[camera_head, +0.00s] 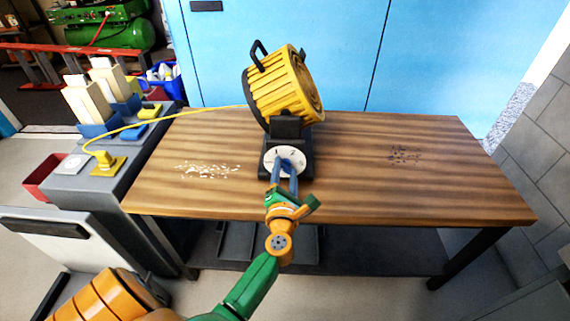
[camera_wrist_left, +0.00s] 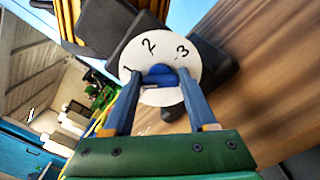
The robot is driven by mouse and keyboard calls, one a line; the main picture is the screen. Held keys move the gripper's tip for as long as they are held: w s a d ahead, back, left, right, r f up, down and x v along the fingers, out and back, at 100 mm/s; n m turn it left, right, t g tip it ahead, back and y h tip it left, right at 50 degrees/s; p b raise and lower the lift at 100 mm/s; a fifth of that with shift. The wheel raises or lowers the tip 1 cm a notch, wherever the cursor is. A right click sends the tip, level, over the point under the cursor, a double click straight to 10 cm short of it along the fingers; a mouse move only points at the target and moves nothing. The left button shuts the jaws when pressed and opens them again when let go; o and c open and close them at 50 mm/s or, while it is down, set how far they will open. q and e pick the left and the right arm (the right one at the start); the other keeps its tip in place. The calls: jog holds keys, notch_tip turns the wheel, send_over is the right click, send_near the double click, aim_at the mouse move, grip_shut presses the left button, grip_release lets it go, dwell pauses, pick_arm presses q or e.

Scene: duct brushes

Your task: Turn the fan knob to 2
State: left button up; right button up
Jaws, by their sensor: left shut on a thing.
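The yellow fan (camera_head: 283,88) stands on the wooden table on a dark base. A white round dial (camera_head: 273,158) faces the front of its base. In the left wrist view the dial (camera_wrist_left: 193,60) shows the numbers 1, 2 and 3 around a blue fan knob (camera_wrist_left: 161,76). My left gripper (camera_head: 285,170) reaches the dial from the front. In the left wrist view its two blue fingers (camera_wrist_left: 160,95) stand on either side of the knob, shut on it. The knob's pointing direction is hard to tell. My right gripper is not in view.
The wooden table (camera_head: 400,190) has pale crumbs (camera_head: 208,170) at left and dark specks (camera_head: 404,155) at right. A yellow cable (camera_head: 180,115) runs from the fan to a yellow plug (camera_head: 105,160) on the grey bench at left. Blue cabinets stand behind.

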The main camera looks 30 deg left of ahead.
pick_arm(q)
jog(key=m+p, duration=0.2)
jog(key=m, duration=0.1)
jog(key=shift+d+m, duration=0.1)
jog(key=shift+m, duration=0.2)
jog(key=m+p, duration=0.1)
jog(key=m, duration=0.2)
jog(key=shift+m+p, duration=0.3)
jog(key=shift+p, duration=0.1)
jog(key=m+p, duration=0.1)
jog(key=m, duration=0.2)
jog(key=shift+f+m, duration=0.15)
jog(key=shift+m, duration=0.15)
jog(key=shift+f+m+p, duration=0.15)
jog(key=shift+m+p, duration=0.7)
jog(key=shift+m, duration=1.15)
jog(key=o, duration=1.4)
jog(key=shift+c, duration=0.2)
